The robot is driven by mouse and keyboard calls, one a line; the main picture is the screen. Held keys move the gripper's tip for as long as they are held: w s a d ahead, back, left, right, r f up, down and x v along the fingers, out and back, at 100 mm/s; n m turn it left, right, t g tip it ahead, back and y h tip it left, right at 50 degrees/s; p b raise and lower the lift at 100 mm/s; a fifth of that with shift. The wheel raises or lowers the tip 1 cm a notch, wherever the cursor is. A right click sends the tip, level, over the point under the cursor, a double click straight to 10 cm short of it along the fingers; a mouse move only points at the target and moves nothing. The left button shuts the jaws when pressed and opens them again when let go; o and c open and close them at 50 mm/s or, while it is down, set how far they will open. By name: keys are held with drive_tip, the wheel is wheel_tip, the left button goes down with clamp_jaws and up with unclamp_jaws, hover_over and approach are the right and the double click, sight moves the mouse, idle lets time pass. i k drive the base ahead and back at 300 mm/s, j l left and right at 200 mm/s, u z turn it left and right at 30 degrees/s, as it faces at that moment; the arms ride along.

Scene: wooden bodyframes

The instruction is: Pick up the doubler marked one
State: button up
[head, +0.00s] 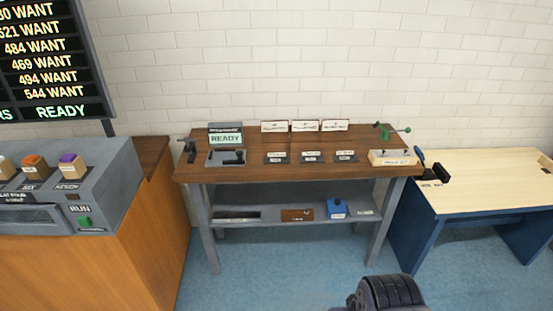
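I cannot pick out a doubler marked one for sure, because the labels are too small to read. Three small dark labelled pieces stand in a row on the brown workbench (250,173): a left one (277,159), a middle one (311,158) and a right one (346,157). White cards (305,126) stand behind them. A dark ribbed part of my arm shows at the bottom edge. No gripper fingers show, so I cannot see what my gripper holds.
A grey device reading READY (225,139) and a green-handled tool (393,131) stand on the bench. Its lower shelf holds a blue box (337,209) and a brown piece (297,215). A grey machine (70,180) stands left, a pale table (490,185) right. Blue floor is clear in front.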

sight(281, 157)
drive_tip(key=i+j, duration=0.45)
drive_tip(key=i, duration=0.15)
drive_tip(key=i+j, duration=0.4)
drive_tip(key=i, duration=0.15)
drive_tip(key=i+j, duration=0.45)
drive_tip(key=i, duration=0.15)
drive_tip(key=l+z, duration=0.05)
